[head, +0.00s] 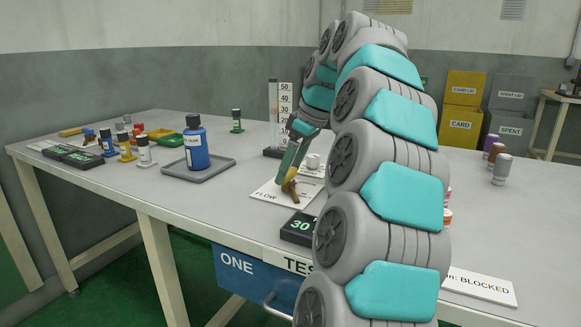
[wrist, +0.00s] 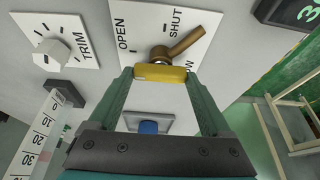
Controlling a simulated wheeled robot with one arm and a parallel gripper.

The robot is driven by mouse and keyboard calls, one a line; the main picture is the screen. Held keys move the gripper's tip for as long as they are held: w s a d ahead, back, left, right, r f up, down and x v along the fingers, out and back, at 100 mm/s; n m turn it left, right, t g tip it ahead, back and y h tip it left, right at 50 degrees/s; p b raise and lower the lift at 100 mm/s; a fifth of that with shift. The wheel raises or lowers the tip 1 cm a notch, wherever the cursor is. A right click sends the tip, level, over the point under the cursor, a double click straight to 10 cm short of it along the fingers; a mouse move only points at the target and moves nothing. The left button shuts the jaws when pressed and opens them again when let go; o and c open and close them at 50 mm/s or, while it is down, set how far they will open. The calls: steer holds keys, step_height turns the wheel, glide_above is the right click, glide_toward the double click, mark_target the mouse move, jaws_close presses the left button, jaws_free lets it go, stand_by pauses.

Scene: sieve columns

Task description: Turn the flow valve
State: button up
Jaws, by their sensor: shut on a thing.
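The flow valve has a brass handle (head: 291,186) on a white card (head: 262,193) lettered FLOW. In the wrist view the handle (wrist: 188,42) points to the upper right, its outer end to the right of the word SHUT; OPEN is printed to the left on the card (wrist: 130,18). My gripper (head: 281,178) reaches down to the valve from above.
A white TRIM knob (wrist: 52,50) is close beside the valve. A scaled cylinder (head: 273,110) stands behind. A dark display (head: 298,229) lies in front. A blue bottle (head: 196,150) stands on a grey tray (head: 198,172) to the left. Bare table lies between tray and valve.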

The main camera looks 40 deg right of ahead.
steer(key=shift+r, duration=0.15)
steer(key=o, duration=1.2)
steer(key=shift+c, duration=0.2)
steer(key=shift+r, duration=0.1)
steer(key=shift+v, duration=0.9)
steer(key=p+v, duration=0.4)
steer(key=v, duration=0.1)
steer(key=shift+s+d+r+p, duration=0.1)
steer(key=shift+s+r+p, duration=0.2)
steer(key=shift+p, duration=0.1)
